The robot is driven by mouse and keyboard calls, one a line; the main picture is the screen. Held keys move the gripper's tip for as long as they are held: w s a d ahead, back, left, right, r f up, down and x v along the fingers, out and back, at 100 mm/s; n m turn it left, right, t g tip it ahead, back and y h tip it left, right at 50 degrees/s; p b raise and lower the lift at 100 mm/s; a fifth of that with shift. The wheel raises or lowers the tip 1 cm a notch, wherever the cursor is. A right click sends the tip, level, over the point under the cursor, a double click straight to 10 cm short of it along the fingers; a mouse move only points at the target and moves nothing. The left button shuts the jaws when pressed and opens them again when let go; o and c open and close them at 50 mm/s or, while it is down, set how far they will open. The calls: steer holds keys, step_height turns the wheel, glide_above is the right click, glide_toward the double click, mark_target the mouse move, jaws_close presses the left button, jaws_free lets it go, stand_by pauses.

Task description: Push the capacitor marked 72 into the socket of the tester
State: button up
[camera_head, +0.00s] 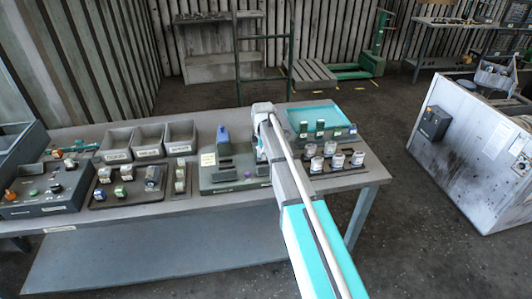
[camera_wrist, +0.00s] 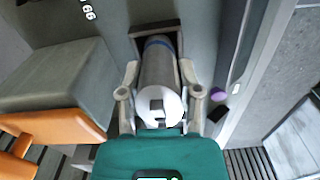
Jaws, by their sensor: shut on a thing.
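My gripper (camera_wrist: 160,72) has its two fingers closed on the sides of a grey cylindrical capacitor (camera_wrist: 158,64) in the wrist view. The capacitor has a blue band towards its far end and a pale near end face with a dark mark; I cannot read a 72 on it. Its far end is at the dark square socket (camera_wrist: 176,27) of the tester; how deep it sits is hidden. The tester (camera_head: 209,182) is a grey-green box on the bench in the head view. My arm covers its right side and hides the capacitor and fingertips there.
A rack of several pale capacitors (camera_head: 337,160) stands right of my arm, with a teal tray (camera_head: 330,113) behind. A blue-handled item (camera_head: 223,136) rises behind the tester. Left are grey bins (camera_head: 148,138) and a control box (camera_head: 45,190). The bench front edge (camera_head: 170,207) is clear.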

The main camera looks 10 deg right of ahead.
steer(key=shift+f, duration=0.2)
steer(key=o, duration=1)
steer(key=shift+o, duration=0.2)
steer(key=shift+r, duration=0.1)
